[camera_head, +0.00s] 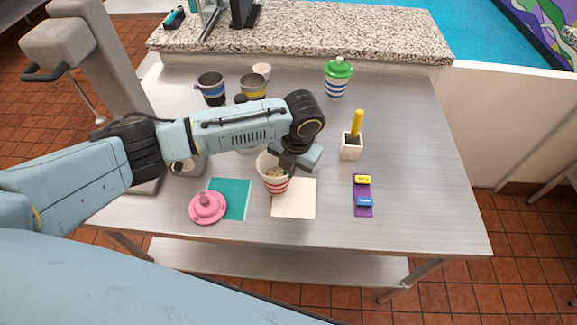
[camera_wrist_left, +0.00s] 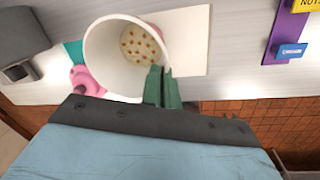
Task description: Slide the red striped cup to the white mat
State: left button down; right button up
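The red striped cup (camera_head: 274,184) stands upright at the left edge of the white mat (camera_head: 300,204), overlapping that edge in the head view. In the left wrist view I look into the cup (camera_wrist_left: 103,50) and see a speckled round patch at its bottom. The white mat (camera_wrist_left: 190,40) shows beside it. My left gripper (camera_head: 288,164) is at the cup's rim. In the left wrist view its green fingers (camera_wrist_left: 162,88) are close together with the cup's wall apparently between them. The cup's base is partly hidden. My right gripper is not in view.
A pink lid (camera_head: 207,208) lies on a teal mat (camera_head: 236,197) to the left. A purple strip (camera_head: 362,190) with two labelled blocks lies right. The table's right side is clear.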

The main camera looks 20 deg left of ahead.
pick_arm(q)
jog(key=shift+s+d+p, duration=0.1)
jog(key=shift+s+d, duration=0.1)
jog(key=shift+d, duration=0.7)
jog(key=shift+s+d+p, duration=0.1)
jog(key=shift+s+d, duration=0.1)
jog(key=shift+d, duration=0.75)
jog(key=shift+s+d+p, duration=0.1)
jog(key=shift+s+d, duration=0.1)
jog(key=shift+d, duration=0.7)
jog(key=c, duration=2.1)
grip_release()
jog(key=shift+c, duration=0.2)
jog(key=o, duration=2.1)
jog(key=shift+o, duration=0.2)
notch_tip(320, 180, up, 7)
jog(key=p, duration=0.2)
